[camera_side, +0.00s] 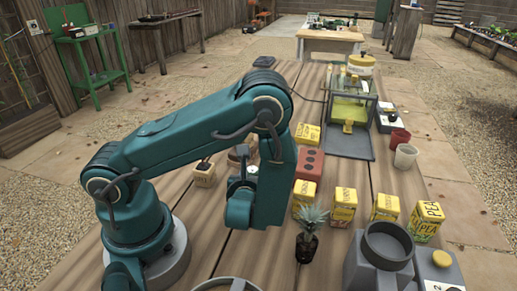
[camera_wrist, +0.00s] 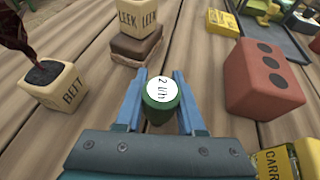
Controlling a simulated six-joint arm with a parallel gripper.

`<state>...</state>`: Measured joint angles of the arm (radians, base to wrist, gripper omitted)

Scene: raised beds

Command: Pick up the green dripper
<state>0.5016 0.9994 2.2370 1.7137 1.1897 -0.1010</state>
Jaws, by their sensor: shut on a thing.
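The green dripper (camera_wrist: 162,114) is a short green cylinder with a white top marked "2 l/h". In the wrist view it sits between the two blue fingers of my gripper (camera_wrist: 160,80), which are shut on it from left and right. Its white top faces the camera. I cannot tell whether its bottom touches the wooden table.
A red block with dark holes (camera_wrist: 265,80) stands close on the right; it also shows in the side view (camera_side: 309,164). A "BEET" pot (camera_wrist: 52,84) is left and a "LEEK" block (camera_wrist: 137,18) stands on a brown block (camera_wrist: 135,46) beyond. Yellow seed boxes (camera_side: 343,203) stand nearby.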

